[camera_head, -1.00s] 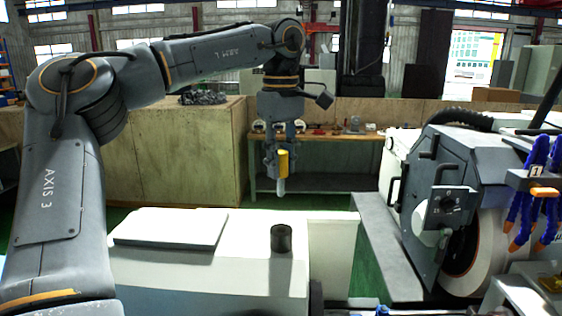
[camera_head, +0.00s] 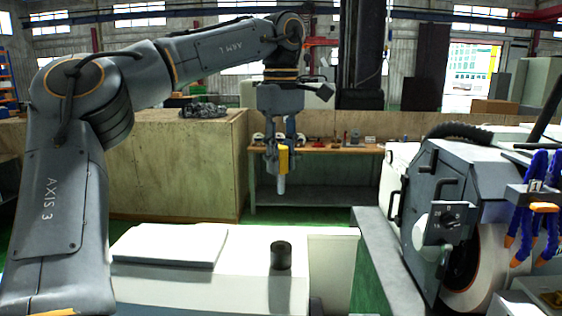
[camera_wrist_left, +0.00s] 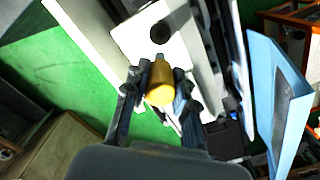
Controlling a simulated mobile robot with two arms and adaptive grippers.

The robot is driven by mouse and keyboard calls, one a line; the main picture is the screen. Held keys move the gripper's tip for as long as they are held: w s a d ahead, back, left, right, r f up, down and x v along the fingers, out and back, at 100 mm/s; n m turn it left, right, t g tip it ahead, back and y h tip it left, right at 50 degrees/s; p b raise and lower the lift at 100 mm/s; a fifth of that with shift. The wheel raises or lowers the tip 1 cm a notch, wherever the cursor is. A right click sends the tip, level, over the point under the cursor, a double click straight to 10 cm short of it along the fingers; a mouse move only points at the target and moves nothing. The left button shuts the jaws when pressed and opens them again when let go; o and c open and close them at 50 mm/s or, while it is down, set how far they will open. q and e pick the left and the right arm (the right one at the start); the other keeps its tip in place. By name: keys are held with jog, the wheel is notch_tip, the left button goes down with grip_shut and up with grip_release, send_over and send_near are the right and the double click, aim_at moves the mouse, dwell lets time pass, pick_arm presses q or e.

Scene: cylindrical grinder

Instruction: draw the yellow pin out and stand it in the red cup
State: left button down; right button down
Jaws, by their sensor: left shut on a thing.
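The yellow pin (camera_head: 283,160) hangs upright in my left gripper (camera_head: 281,150), with a pale lower end below its yellow part. In the left wrist view my left gripper (camera_wrist_left: 160,88) is shut on the yellow pin (camera_wrist_left: 160,82), with a finger on each side. The pin is in the air, clear of the surfaces below. A dark grey cylinder (camera_head: 281,255) stands upright on a white machine top, lower in the head view than the pin; it also shows in the left wrist view (camera_wrist_left: 160,33). I cannot make out a red cup. My right gripper is not in view.
The white machine top (camera_head: 325,245) has a raised flat cover (camera_head: 168,245) left of the cylinder. The grinder (camera_head: 470,190), with its large wheel and blue hoses, stands at the right. A wooden bench (camera_head: 325,149) with small parts is behind. Air around the pin looks clear.

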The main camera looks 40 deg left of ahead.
pick_arm(q)
jog(key=shift+r, duration=3.05)
jog(key=shift+f, duration=0.15)
